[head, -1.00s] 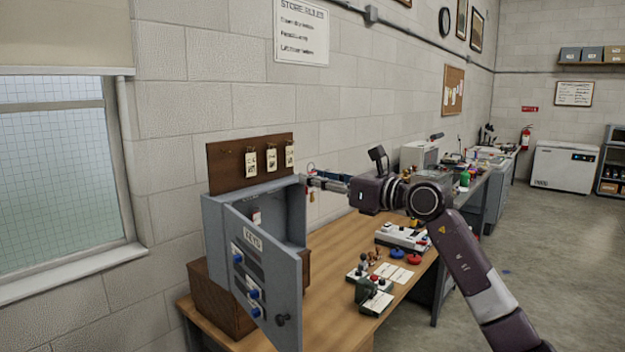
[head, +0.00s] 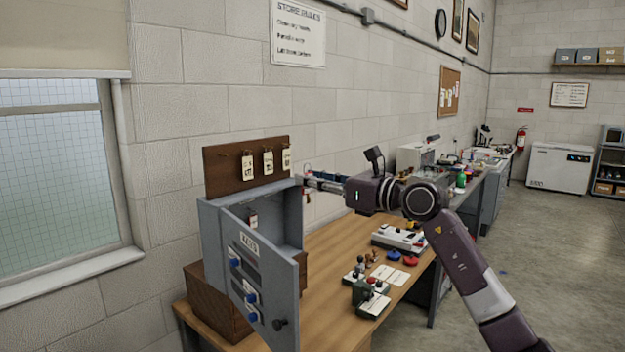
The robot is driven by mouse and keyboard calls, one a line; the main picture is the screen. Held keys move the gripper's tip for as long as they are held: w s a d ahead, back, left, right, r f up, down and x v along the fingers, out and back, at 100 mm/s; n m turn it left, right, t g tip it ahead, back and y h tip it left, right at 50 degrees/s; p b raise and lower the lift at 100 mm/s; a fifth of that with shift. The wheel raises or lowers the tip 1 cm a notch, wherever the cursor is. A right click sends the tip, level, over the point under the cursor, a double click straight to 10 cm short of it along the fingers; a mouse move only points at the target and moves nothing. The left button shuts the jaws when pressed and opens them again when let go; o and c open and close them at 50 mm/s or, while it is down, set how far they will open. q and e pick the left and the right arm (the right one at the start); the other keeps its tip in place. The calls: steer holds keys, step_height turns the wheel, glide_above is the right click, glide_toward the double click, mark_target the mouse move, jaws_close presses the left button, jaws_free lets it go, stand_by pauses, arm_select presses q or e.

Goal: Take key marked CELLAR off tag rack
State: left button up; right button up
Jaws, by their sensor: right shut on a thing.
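The tag rack (head: 221,170) is a dark brown board behind the top of a grey key cabinet. Three pale tags hang on it: a left tag (head: 247,168), a middle tag (head: 268,162) and a right tag (head: 286,160). Their lettering is too small to read. My right gripper (head: 308,183) is just right of the cabinet's upper right edge, beyond the rack's right end. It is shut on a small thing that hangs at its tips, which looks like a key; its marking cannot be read. My left gripper is out of view.
The grey cabinet (head: 222,233) stands on a brown wooden box on the desk (head: 335,262), its labelled door (head: 252,275) swung open toward me. Control boxes with knobs (head: 368,300) and a white device (head: 399,238) stand to the right. The wall is close behind.

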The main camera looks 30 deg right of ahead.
steer(key=shift+s+d, duration=0.15)
steer(key=shift+s, duration=0.05)
steer(key=shift+b+v, duration=0.8)
steer(key=shift+v, duration=0.5)
steer(key=shift+r, duration=0.15)
steer(key=b+v, duration=0.6)
steer(key=v, duration=0.3)
